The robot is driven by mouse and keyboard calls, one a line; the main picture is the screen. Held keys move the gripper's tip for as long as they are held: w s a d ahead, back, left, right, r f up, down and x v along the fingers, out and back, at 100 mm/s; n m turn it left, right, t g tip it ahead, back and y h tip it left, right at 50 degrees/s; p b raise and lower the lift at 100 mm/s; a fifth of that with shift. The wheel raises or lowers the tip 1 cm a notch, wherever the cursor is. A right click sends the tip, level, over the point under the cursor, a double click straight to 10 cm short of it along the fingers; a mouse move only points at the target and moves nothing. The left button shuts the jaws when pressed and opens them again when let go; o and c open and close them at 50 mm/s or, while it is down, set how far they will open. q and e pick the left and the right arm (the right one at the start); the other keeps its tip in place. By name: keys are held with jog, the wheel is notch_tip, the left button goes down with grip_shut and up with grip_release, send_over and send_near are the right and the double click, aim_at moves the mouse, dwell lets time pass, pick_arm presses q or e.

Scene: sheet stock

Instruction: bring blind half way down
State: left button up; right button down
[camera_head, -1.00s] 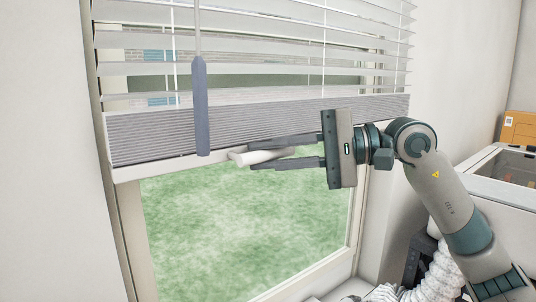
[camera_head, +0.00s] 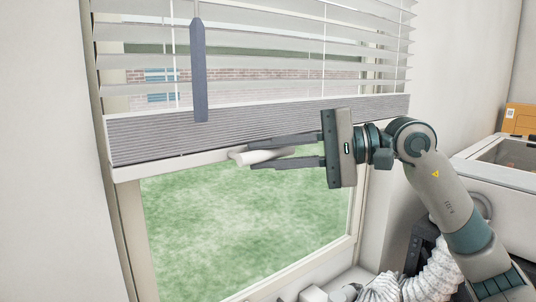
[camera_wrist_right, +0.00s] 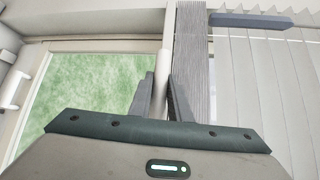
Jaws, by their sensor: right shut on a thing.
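The white slatted blind (camera_head: 250,71) hangs in front of the window, its top out of view. Its lowest slats are packed into a grey stack (camera_head: 160,138) above a pale bottom rail (camera_head: 135,172). My right gripper (camera_head: 245,154) is shut on a pale bar at the blind's lower edge. In the right wrist view the bar (camera_wrist_right: 162,72) runs between the fingers, with the slat stack (camera_wrist_right: 192,60) beside it. A blue-grey wand (camera_head: 199,75) hangs in front of the blind, left of the gripper and apart from it. My left gripper is not in view.
Below the rail, the window pane (camera_head: 240,225) is uncovered and shows grass. A pale machine (camera_head: 500,195) stands on the right with an orange-brown box (camera_head: 519,118) behind it. A white ribbed hose (camera_head: 440,275) lies near my right arm.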

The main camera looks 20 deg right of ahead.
jog(key=c, duration=1.6)
grip_release()
jog(key=shift+c, duration=0.2)
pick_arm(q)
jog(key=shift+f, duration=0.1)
pick_arm(e)
jog(key=shift+d, duration=0.1)
